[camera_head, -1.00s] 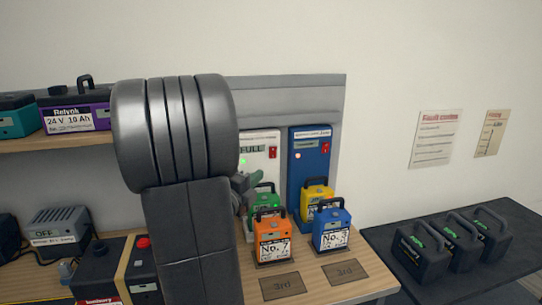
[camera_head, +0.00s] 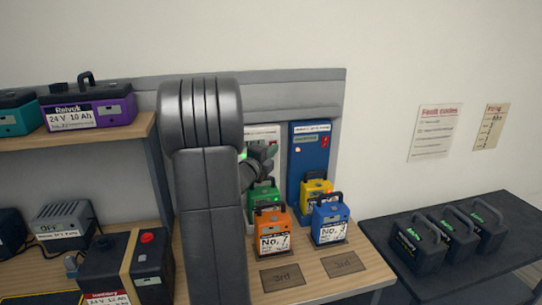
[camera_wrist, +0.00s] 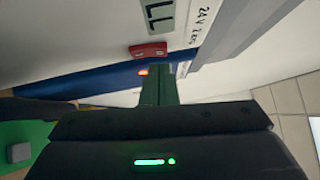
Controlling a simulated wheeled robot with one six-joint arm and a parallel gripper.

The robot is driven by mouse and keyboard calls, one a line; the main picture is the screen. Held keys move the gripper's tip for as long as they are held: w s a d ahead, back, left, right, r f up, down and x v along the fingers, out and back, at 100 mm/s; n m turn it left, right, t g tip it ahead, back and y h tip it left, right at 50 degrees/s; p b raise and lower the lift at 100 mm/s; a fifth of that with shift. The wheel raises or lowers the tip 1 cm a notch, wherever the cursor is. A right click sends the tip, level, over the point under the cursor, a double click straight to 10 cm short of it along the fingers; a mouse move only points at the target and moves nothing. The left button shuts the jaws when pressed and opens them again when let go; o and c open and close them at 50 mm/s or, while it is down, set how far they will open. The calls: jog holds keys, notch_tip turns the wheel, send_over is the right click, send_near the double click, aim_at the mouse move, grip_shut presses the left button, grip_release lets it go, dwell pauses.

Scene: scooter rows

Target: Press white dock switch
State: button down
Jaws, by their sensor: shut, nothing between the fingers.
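The white dock (camera_head: 262,132) stands upright against the back wall, left of the blue dock (camera_head: 309,160). In the wrist view its white face (camera_wrist: 95,35) carries a red switch (camera_wrist: 148,50) beside a display reading "LL". My gripper (camera_head: 270,152) is in front of the white dock, and it hides that switch in the head view. In the wrist view my shut, empty fingers (camera_wrist: 158,68) point toward the dock face, with their tips just below the red switch in the picture. I cannot tell whether they touch it.
Green (camera_head: 264,194), orange (camera_head: 272,230), yellow (camera_head: 315,190) and blue (camera_head: 330,220) batteries stand on the bench below the docks. A shelf (camera_head: 80,140) holds batteries at left. Dark batteries sit on a black table (camera_head: 500,250) at right.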

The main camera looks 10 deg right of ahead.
jog(key=shift+w, duration=0.35)
